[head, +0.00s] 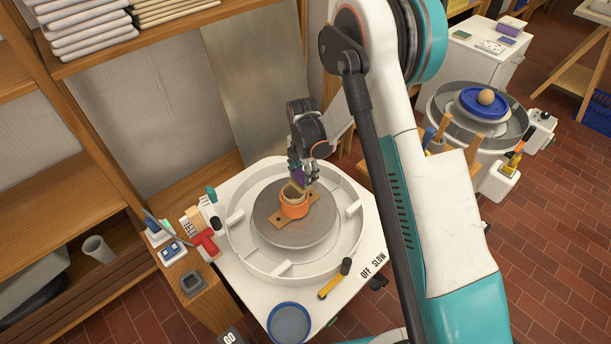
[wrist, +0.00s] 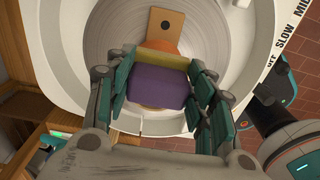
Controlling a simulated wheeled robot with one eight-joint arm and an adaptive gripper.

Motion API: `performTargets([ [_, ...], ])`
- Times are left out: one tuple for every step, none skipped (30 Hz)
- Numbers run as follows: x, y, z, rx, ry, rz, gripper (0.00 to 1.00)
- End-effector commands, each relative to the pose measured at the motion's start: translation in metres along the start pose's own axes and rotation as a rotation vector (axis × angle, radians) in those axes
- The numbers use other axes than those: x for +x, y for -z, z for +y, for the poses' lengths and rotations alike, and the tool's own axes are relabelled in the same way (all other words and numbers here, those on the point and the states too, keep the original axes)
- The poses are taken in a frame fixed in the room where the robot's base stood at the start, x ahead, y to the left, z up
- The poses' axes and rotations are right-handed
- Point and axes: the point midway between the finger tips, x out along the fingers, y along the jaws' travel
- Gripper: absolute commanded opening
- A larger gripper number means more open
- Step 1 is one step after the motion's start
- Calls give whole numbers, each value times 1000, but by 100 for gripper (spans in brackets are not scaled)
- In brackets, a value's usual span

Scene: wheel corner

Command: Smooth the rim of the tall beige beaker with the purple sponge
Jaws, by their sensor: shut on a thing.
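My gripper (head: 299,173) is over the beaker's far right side, pointing down. It is shut on the purple sponge (wrist: 158,88), which also shows as a small purple patch in the head view (head: 298,178). A yellowish strip (wrist: 160,59) runs along the sponge's edge in the wrist view. There the sponge and fingers hide most of the beaker. The sponge is at or just above the rim; I cannot tell whether they touch.
A white splash pan (head: 237,254) rings the wheel head. A wooden board (head: 279,220) lies under the beaker. A yellow-and-black tool (head: 333,281) and a blue dish (head: 289,323) are at the front. Tools and boxes crowd the left ledge. A second wheel (head: 466,100) stands at right.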

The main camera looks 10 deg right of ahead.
Motion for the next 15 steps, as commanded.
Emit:
performTargets([
  [2, 0, 4, -1, -2, 0, 30],
  [2, 0, 5, 0, -2, 0, 30],
  [2, 0, 7, 0, -2, 0, 31],
  [2, 1, 8, 0, -2, 0, 31],
  [2, 0, 8, 0, -2, 0, 31],
  [2, 1, 9, 0, -2, 0, 31],
  [2, 1, 9, 0, -2, 0, 31],
  [2, 1, 9, 0, -2, 0, 31],
  [2, 1, 10, 0, -2, 0, 31],
  [2, 2, 11, 0, -2, 0, 31],
  [2, 3, 12, 0, -2, 0, 30],
  [2, 4, 13, -1, -2, 0, 30],
  [2, 4, 14, -1, -2, 0, 30],
  [2, 5, 15, -1, -2, 0, 30],
  [1, 7, 17, -2, -2, 0, 30],
])
